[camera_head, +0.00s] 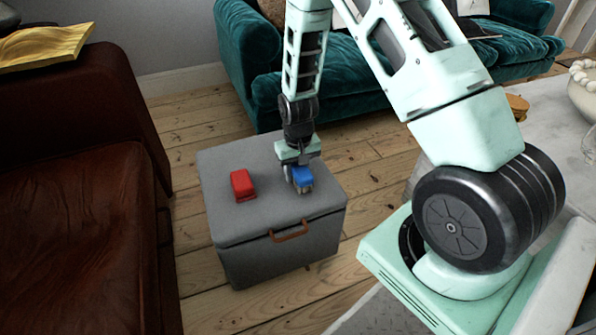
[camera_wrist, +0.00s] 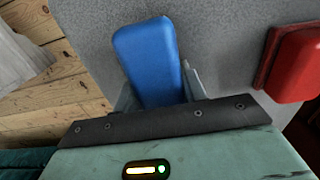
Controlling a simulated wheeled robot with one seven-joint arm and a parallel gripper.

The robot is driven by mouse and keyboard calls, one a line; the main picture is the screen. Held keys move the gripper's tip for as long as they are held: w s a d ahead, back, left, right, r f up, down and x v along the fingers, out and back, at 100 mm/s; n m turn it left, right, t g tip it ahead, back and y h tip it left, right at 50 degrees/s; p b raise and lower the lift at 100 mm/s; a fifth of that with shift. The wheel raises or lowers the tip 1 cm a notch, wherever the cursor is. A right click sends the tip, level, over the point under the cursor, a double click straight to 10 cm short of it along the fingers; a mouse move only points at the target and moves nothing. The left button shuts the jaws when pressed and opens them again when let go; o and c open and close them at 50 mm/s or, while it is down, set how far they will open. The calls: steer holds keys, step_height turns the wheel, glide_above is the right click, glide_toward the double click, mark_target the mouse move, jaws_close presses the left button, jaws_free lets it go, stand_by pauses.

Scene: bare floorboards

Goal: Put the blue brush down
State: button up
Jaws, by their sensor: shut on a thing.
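The blue brush (camera_head: 303,177) is in my gripper (camera_head: 299,181), over the right part of the top of a grey storage box. In the wrist view the blue brush (camera_wrist: 150,60) stands between the two fingers of my gripper (camera_wrist: 158,88), which are shut on it. Its blue back faces the wrist camera. In the head view its lower edge is at or very near the box top; I cannot tell whether it touches.
The grey box (camera_head: 222,219) has a brown handle at its front. A red brush (camera_head: 242,185) lies on its top to the left, also seen in the wrist view (camera_wrist: 294,66). A brown leather sofa (camera_head: 75,220) stands left, a teal sofa (camera_head: 250,62) behind, a pale table (camera_head: 555,110) right.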

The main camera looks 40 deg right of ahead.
steer(key=o, duration=0.9)
steer(key=shift+f, duration=0.1)
steer(key=shift+o, duration=0.2)
step_height(320, 180, up, 12)
steer(key=p, duration=0.5)
steer(key=shift+a+r+p, duration=0.2)
steer(key=shift+r+p, duration=0.05)
steer(key=shift+p, duration=0.05)
steer(key=s+a+r+n, duration=0.3)
steer(key=a+r, duration=0.4)
steer(key=a, duration=0.4)
steer(key=s+a+r+n, duration=0.2)
steer(key=s+a+r, duration=0.1)
steer(key=s, duration=0.4)
steer(key=s+a+r+n, duration=0.3)
steer(key=s+a+r, duration=0.1)
steer(key=s, duration=0.3)
steer(key=s+a+r+n, duration=0.2)
steer(key=s+a+r, duration=0.1)
steer(key=s+a, duration=0.3)
steer(key=shift+s+r+n+y, duration=0.3)
steer(key=shift+s+n, duration=0.1)
steer(key=shift+s, duration=0.2)
